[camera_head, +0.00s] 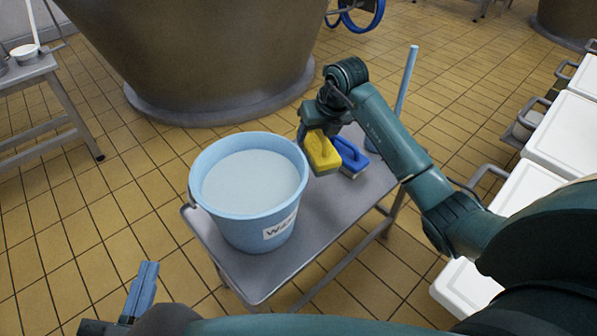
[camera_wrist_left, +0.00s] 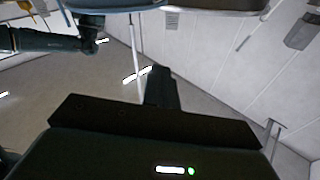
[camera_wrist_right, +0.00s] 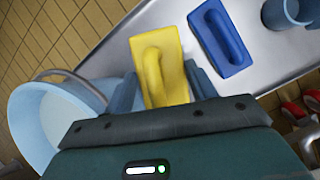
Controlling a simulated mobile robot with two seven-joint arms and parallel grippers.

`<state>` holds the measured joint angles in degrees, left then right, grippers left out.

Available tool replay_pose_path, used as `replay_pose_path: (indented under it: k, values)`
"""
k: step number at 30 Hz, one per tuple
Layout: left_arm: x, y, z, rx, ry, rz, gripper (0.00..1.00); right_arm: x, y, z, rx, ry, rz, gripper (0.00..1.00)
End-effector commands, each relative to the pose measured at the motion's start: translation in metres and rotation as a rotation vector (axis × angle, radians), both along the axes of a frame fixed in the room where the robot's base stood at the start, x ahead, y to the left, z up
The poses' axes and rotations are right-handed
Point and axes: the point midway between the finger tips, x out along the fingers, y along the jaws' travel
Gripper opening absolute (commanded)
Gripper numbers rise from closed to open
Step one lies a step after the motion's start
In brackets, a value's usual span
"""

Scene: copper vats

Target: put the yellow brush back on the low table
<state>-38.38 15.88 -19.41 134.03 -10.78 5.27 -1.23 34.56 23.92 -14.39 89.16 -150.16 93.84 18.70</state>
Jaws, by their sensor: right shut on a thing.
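The yellow brush (camera_head: 322,152) is in my right gripper (camera_head: 308,130), over the low grey table (camera_head: 335,210), between the bucket and a blue brush. The right wrist view shows the yellow brush (camera_wrist_right: 160,58) gripped by its handle between the two fingers (camera_wrist_right: 165,88). I cannot tell whether its underside touches the table top. My left gripper (camera_head: 145,288) is away from the table at the lower left, its fingers together and empty. The left wrist view shows these closed fingers (camera_wrist_left: 159,85) in dark shade.
A light blue bucket (camera_head: 235,225) of pale liquid fills the table's left part. The blue brush (camera_head: 349,157) lies right beside the yellow one. A blue upright handle (camera_head: 405,85) stands at the table's far right. White-lidded containers (camera_head: 565,130) line the right; a copper vat (camera_head: 200,50) stands behind.

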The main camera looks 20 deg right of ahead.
Motion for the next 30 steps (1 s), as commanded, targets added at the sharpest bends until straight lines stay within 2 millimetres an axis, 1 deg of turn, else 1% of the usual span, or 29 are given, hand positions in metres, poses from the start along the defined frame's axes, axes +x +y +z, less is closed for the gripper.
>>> replay_pose_path:
  k: [2,5,12,17,21,24,30]
  values:
    - [0.0,0.0,0.0,-0.001,0.0,0.0,0.0,-0.001,0.001,-0.001,0.0,0.0,0.003,0.23]
    - [0.0,-0.001,-0.001,-0.007,-0.002,-0.002,0.0,-0.001,0.002,-0.01,0.0,0.002,0.005,0.23]
    - [0.002,-0.003,-0.003,-0.045,-0.006,-0.014,0.0,-0.001,0.002,-0.049,0.001,0.002,0.005,0.23]
    - [0.002,-0.004,-0.002,-0.061,-0.005,-0.019,0.0,-0.001,0.002,-0.063,0.001,0.001,0.004,0.23]
    - [0.003,-0.005,-0.005,-0.085,-0.007,-0.028,0.0,-0.002,0.003,-0.088,0.002,0.002,0.004,0.23]
    - [0.003,-0.006,-0.003,-0.103,-0.008,-0.035,0.0,-0.001,0.002,-0.1,0.001,0.0,0.005,0.23]
    - [0.004,-0.007,0.001,-0.108,-0.01,-0.036,0.0,-0.001,0.001,-0.1,-0.001,0.0,0.005,0.23]
